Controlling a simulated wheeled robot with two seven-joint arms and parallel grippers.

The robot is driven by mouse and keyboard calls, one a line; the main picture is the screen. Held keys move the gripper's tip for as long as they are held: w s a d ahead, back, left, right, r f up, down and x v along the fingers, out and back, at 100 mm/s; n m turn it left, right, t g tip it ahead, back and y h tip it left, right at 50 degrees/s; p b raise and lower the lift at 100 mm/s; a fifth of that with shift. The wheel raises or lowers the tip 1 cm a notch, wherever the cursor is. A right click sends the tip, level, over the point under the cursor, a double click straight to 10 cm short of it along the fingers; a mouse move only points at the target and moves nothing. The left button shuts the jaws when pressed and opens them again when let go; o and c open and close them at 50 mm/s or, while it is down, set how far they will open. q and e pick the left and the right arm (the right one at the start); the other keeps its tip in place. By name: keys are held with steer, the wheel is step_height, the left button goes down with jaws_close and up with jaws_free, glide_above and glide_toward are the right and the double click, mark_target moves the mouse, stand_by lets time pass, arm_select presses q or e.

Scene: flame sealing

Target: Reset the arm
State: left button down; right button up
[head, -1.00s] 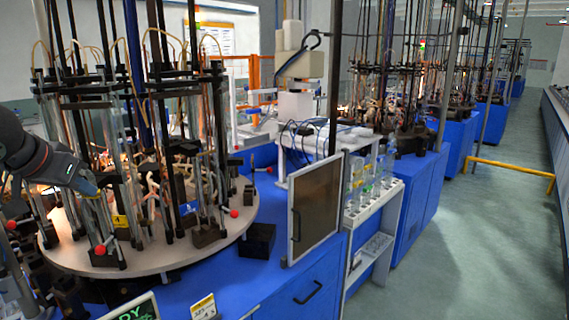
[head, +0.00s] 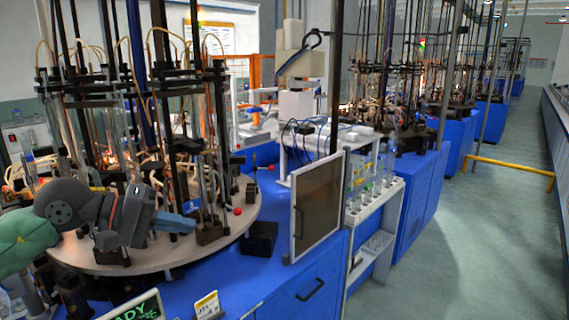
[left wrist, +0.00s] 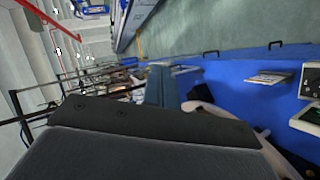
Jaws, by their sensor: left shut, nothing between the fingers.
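My left gripper (head: 176,222) comes in from the left in the head view, over the front part of the round sealing turntable (head: 240,212). It points to the right. Its blue-grey fingers are shut with nothing between them. They also show in the left wrist view (left wrist: 162,88), with the blue bench beyond. Glass tubes and black rods (head: 200,110) stand on the turntable behind the gripper. I cannot tell whether it touches any of them. My right gripper is in neither view.
A black block (head: 260,238) sits on the blue bench right of the turntable. A framed dark panel (head: 317,205) stands upright beside it. A white rack with glass tubes (head: 372,200) is further right. A display reading "READY"-like letters (head: 140,306) is at the front.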

arm_select(q)
steer(key=s+d+n+t+h, duration=0.1)
steer(key=d+n+t+h, duration=0.1)
steer(key=d+n+h, duration=0.75)
steer(key=w+a+f+m+t+y, duration=0.1)
steer(key=a+f+m+t+y, duration=0.4)
steer(key=m, duration=0.6)
steer(key=w+a+f+m+t+y, duration=0.2)
steer(key=f+m+t+y, duration=0.2)
steer(key=f+m+y, duration=0.55)
steer(key=w+a+f+m+t+y, duration=0.1)
steer(key=a+f+m+t+y, duration=0.35)
steer(key=m, duration=0.75)
steer(key=s+f+n+g+y, duration=0.2)
steer(key=s+f+n+g, duration=0.25)
steer(key=f, duration=0.45)
steer(key=s+f+n+g+y, duration=0.1)
steer(key=s+f+n+g, duration=0.2)
steer(key=f+n, duration=0.35)
steer(key=s+d+f+n+g, duration=0.2)
steer(key=s+f+g, duration=0.1)
steer(key=s+f, duration=0.3)
steer(key=s+d+f+n+g+h, duration=0.1)
steer(key=s+d+f+n+g, duration=0.2)
steer(key=s+f, duration=0.3)
steer(key=s+d+f+n+g+h, duration=0.1)
steer(key=s+f+g, duration=0.4)
steer(key=s, duration=0.6)
steer(key=shift+d+f+n, duration=0.5)
steer(key=shift+d+n, duration=0.3)
